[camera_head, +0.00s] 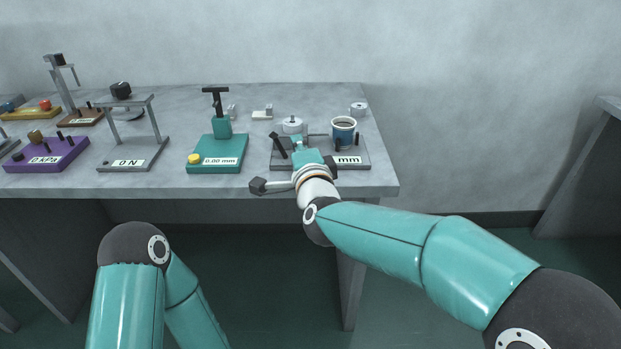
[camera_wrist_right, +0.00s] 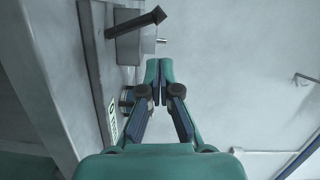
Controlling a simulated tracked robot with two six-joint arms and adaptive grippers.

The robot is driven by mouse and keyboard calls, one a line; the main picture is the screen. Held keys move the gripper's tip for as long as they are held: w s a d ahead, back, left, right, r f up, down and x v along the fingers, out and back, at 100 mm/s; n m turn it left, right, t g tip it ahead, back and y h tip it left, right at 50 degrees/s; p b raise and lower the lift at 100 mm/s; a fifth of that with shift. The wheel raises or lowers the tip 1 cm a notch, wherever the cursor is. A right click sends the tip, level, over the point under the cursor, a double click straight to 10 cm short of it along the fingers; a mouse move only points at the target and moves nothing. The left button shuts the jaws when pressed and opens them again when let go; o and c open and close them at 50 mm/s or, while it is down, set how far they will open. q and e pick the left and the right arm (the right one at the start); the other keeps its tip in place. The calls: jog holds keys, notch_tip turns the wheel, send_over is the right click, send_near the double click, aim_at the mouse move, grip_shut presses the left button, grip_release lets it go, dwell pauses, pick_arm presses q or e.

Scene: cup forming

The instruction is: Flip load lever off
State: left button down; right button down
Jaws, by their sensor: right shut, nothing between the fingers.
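A grey gauge fixture (camera_head: 360,163) with a label ending in "mm" stands near the table's right front edge. A dark lever (camera_head: 279,146) leans up and to the left at its left end. In the right wrist view the lever (camera_wrist_right: 137,22) sits on a grey block near the top, ahead of and left of the fingertips. My right gripper (camera_head: 298,143) is over the fixture, just right of the lever; in the wrist view its fingers (camera_wrist_right: 158,72) are shut, empty and apart from the lever. Part of the fixture is hidden behind my gripper. My left gripper is out of view.
A blue cup (camera_head: 343,133) with dark contents stands on the fixture's right side. A teal device (camera_head: 216,165) reading "0.00 mm" and a grey "ON" stand (camera_head: 130,163) are to the left. Small pale parts (camera_head: 262,114) lie behind. The table's right edge is close.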

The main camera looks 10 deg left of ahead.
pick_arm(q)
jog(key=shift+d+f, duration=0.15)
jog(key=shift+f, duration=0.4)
pick_arm(e)
jog(key=v, duration=1)
jog(key=shift+s+d, duration=0.2)
jog(key=shift+d, duration=0.05)
